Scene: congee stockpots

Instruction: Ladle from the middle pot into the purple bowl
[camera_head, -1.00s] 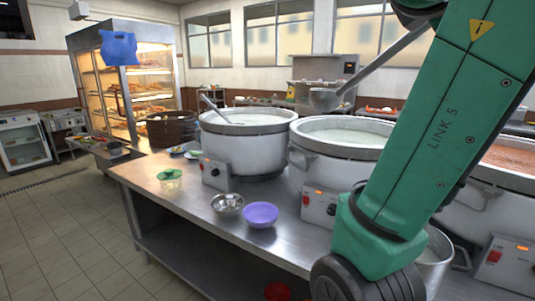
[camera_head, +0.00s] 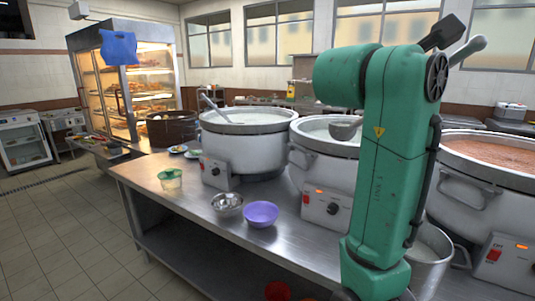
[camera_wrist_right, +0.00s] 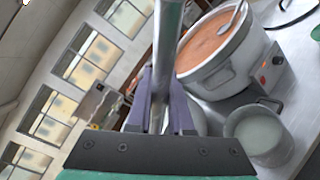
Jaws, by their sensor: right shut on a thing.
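The middle pot (camera_head: 318,172) is a large white stockpot of pale congee, partly hidden by my right arm. The ladle's metal cup (camera_head: 345,130) shows over the middle pot's opening. Whether it touches the congee is unclear. Its handle is partly hidden behind my arm, and the handle's end shows at the upper right. In the right wrist view my right gripper (camera_wrist_right: 161,105) is shut on the ladle's handle (camera_wrist_right: 167,50). The purple bowl (camera_head: 261,217) sits upright on the steel counter, in front and left of the middle pot. My left gripper is not in view.
The left pot (camera_head: 240,152) holds pale congee and a ladle. The right pot (camera_head: 470,195) holds orange-brown food. A bucket of pale liquid (camera_wrist_right: 262,140) stands beside the right pot.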

